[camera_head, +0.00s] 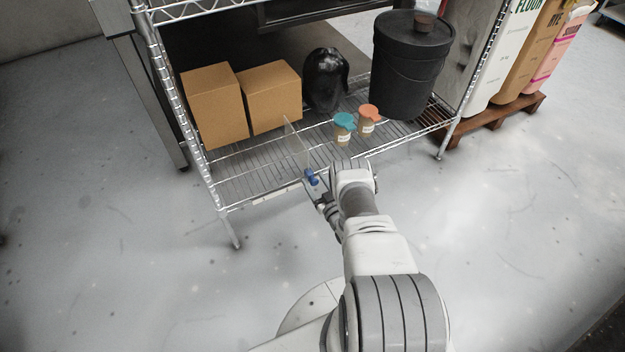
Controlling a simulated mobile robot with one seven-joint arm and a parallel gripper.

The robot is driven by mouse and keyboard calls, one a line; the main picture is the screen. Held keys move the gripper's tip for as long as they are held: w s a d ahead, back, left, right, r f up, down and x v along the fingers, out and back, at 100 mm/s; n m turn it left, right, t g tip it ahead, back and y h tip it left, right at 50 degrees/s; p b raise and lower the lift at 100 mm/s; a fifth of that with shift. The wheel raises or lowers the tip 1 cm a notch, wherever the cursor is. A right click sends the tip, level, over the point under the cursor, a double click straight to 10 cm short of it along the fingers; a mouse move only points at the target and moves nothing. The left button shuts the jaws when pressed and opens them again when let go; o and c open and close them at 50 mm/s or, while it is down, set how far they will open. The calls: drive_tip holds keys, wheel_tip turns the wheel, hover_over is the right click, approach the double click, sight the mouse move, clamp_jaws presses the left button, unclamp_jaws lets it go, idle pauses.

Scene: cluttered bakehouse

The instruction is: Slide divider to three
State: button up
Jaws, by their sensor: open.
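The divider is a thin clear panel (295,146) standing upright on the low wire shelf (240,183). It runs from front to back, with a blue piece (311,177) at its front end by the shelf's front edge. A pale strip (277,194) lies along that front edge to the left of the blue piece; any marks on it are too small to read. My gripper (319,197) is open, just in front of and close to the blue piece. My wrist hides part of it, and I cannot tell whether it touches the blue piece.
Left of the divider stand two cardboard boxes (215,106) (273,98). Right of it are a teal-lidded jar (343,136), an orange-lidded jar (367,127), a black wrapped bundle (326,80) and a black lidded bucket (408,68). Shelf posts (187,120) flank the shelf. Open floor lies in front.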

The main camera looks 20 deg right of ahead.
clamp_jaws()
idle(0.3)
idle(1.1)
